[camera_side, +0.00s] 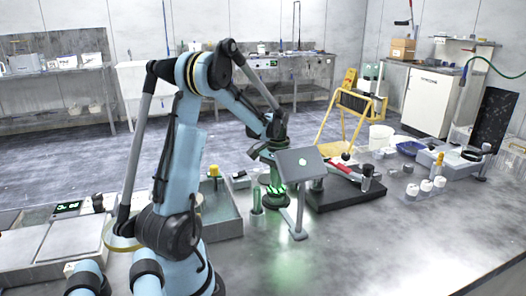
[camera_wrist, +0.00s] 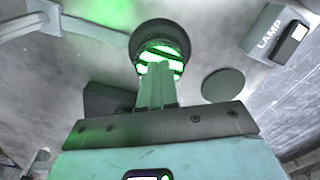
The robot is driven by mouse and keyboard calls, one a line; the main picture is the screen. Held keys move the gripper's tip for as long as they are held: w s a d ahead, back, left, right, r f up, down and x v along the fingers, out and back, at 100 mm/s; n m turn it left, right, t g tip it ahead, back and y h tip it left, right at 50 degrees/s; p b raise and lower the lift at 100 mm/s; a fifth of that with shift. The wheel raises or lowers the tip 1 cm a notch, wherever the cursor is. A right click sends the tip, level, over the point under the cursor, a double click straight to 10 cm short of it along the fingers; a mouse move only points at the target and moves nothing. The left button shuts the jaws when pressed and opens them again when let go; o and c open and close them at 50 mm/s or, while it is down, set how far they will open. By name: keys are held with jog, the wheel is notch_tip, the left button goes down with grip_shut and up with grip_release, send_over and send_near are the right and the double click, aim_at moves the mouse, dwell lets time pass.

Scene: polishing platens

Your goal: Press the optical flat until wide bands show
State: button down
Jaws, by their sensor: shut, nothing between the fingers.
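The optical flat (camera_wrist: 150,54) shows in the wrist view as a bright green disc inside a dark round rim (camera_wrist: 137,38). A few dark bands cross the green, but the fingers hide part of it. My gripper (camera_wrist: 158,70) is shut and empty, with its fingertips over the flat; I cannot tell whether they touch it. In the side view my gripper (camera_side: 270,160) points down above a green-glowing stand (camera_side: 276,190), partly behind a tilted grey panel (camera_side: 300,165) on a post. The panel bears a small pale green spot.
A box marked LAMP (camera_wrist: 272,32) and a dark grey disc (camera_wrist: 222,85) lie near the flat. In the side view, a grey tray (camera_side: 222,222) stands left, and a black base with a red-handled tool (camera_side: 345,172) right. The front right bench is clear.

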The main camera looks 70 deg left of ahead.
jog(key=shift+r, duration=3.5)
jog(key=w+d+r+n+t+y, duration=0.1)
jog(key=w+d+r+t, duration=0.25)
jog(key=d+r, duration=0.3)
jog(key=w+d+r+t+y, duration=0.1)
jog(key=w+d+r+t, duration=0.3)
jog(key=d, duration=0.4)
jog(key=s+d+f+m+h, duration=0.1)
jog(key=s+d+f+m, duration=0.2)
jog(key=d, duration=0.3)
jog(key=s+d+f+m+h, duration=0.1)
jog(key=s+d+f+m, duration=0.3)
jog(key=d, duration=0.3)
jog(key=shift+s+d+f, duration=0.3)
jog(key=shift+s+f, duration=0.5)
